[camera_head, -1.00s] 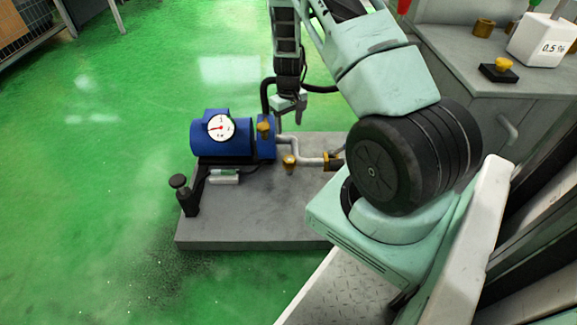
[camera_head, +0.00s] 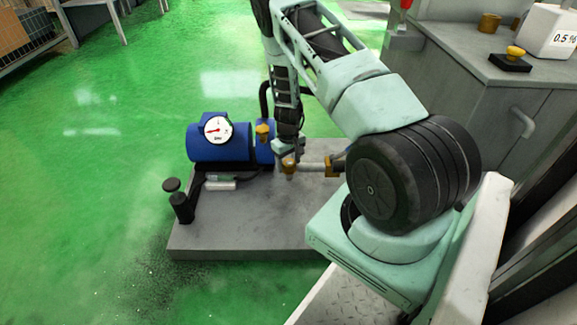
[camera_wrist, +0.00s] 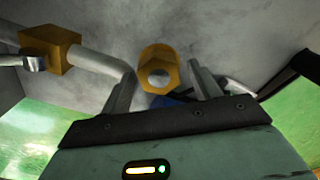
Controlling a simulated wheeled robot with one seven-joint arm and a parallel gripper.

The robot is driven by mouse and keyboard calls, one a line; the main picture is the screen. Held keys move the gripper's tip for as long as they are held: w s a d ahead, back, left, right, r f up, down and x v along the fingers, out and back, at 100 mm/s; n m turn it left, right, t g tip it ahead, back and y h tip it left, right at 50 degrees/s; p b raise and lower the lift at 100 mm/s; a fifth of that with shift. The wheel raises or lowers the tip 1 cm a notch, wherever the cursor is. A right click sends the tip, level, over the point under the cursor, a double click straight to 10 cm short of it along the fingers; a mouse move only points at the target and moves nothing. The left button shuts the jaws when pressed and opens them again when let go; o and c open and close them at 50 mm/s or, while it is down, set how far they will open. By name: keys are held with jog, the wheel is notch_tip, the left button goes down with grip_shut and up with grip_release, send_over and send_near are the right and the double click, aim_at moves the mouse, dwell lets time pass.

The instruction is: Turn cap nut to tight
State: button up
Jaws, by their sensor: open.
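The cap nut (camera_head: 289,167) is a small brass piece standing on the grey slab beside the blue pump. In the wrist view the brass nut (camera_wrist: 159,62) appears as a hexagonal collar around a pale round centre. My gripper (camera_head: 287,152) is pointed down right at the nut, partly hiding it in the head view. In the wrist view my gripper (camera_wrist: 161,72) is open, with one finger on each side of the nut and visible gaps. I cannot tell whether the fingertips are level with the nut.
The blue pump (camera_head: 205,149) with a white dial gauge (camera_head: 217,129) stands left of my gripper. A grey pipe with a brass block fitting (camera_wrist: 50,44) runs close by. A black knobbed post (camera_head: 182,207) stands at the slab's left corner. The slab's front (camera_head: 245,230) is clear.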

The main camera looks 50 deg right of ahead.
jog(key=shift+f, duration=0.3)
jog(key=c, duration=1)
